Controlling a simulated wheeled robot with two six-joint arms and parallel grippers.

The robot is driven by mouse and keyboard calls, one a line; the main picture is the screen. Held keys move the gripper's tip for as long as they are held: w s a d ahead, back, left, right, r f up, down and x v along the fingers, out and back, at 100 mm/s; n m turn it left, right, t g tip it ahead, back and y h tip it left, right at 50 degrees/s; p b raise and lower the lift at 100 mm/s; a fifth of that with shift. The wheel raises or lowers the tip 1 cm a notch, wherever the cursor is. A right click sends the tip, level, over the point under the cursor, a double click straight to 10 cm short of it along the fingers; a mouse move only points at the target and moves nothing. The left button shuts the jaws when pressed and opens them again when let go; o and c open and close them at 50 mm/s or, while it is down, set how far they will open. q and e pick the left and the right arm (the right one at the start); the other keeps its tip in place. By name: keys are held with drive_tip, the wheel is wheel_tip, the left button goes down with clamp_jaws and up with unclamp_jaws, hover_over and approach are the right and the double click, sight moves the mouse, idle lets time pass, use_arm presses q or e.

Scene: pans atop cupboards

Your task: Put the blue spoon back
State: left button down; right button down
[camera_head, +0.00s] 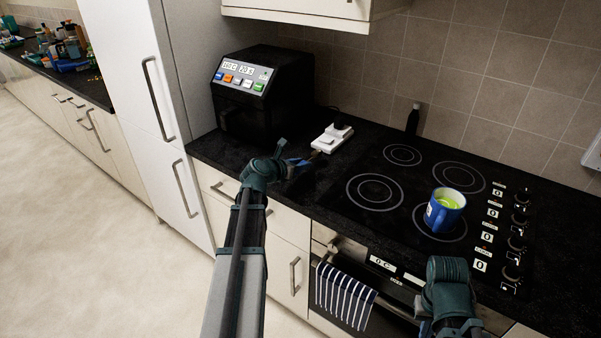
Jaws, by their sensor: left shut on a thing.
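My left gripper (286,169) is over the counter in front of the black air fryer, shut on a small blue thing (298,163) that looks like the blue spoon. Its outline is too small and dark to make out fully, and the gripper hides part of it. A white holder (332,138) lies on the counter just beyond and to the right of the gripper, with a small brownish thing at its near end. My right arm comes in at the bottom right; its gripper (426,328) is partly cut off by the picture edge and its fingers are unclear.
The black air fryer (262,90) stands behind the left gripper. A blue mug (445,210) with something yellow-green inside stands on the hob (375,190). A dark bottle (413,120) stands by the wall. A striped towel (343,296) hangs on the oven front.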

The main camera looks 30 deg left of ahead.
sight(301, 178)
use_arm(q)
drive_tip(key=shift+f+b, duration=1.7)
drive_tip(key=shift+f, duration=0.05)
drive_tip(key=shift+f, duration=0.2)
drive_tip(key=c, duration=0.6)
unclamp_jaws()
drive_tip(key=shift+r, duration=0.15)
drive_tip(key=shift+r, duration=0.25)
drive_tip(key=d+p+v, duration=0.1)
drive_tip(key=p+v, duration=0.3)
drive_tip(key=v, duration=0.8)
drive_tip(key=shift+a+f+p, duration=0.15)
drive_tip(key=shift+a+p, duration=0.2)
drive_tip(key=shift+a, duration=0.1)
